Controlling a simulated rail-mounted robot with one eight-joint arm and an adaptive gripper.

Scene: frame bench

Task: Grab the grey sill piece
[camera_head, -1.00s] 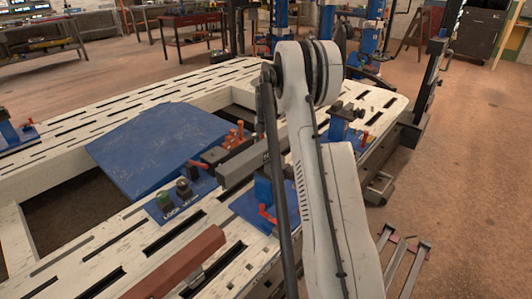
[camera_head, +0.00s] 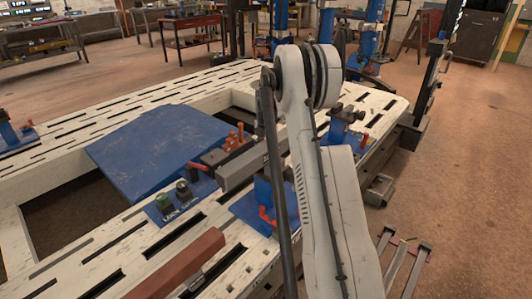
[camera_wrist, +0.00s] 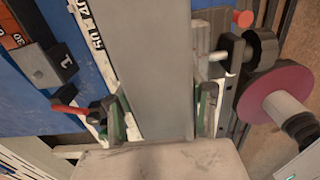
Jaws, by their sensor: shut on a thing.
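The grey sill piece (camera_head: 240,171) is a long straight bar lying across the blue fixtures on the bench in the head view. Its right part is hidden behind my arm. In the wrist view the sill piece (camera_wrist: 155,70) runs upright down the middle of the picture. My gripper (camera_wrist: 163,112) has one green-padded finger on each side of it and is shut on it. The gripper itself is hidden in the head view.
A blue panel (camera_head: 158,150) lies left of the bar on the slotted white bench frame (camera_head: 108,240). A red-brown beam (camera_head: 178,266) is in front. Blue clamps with red handles (camera_head: 264,214) stand close to the bar. A pink-red disc (camera_wrist: 265,97) is right of my gripper.

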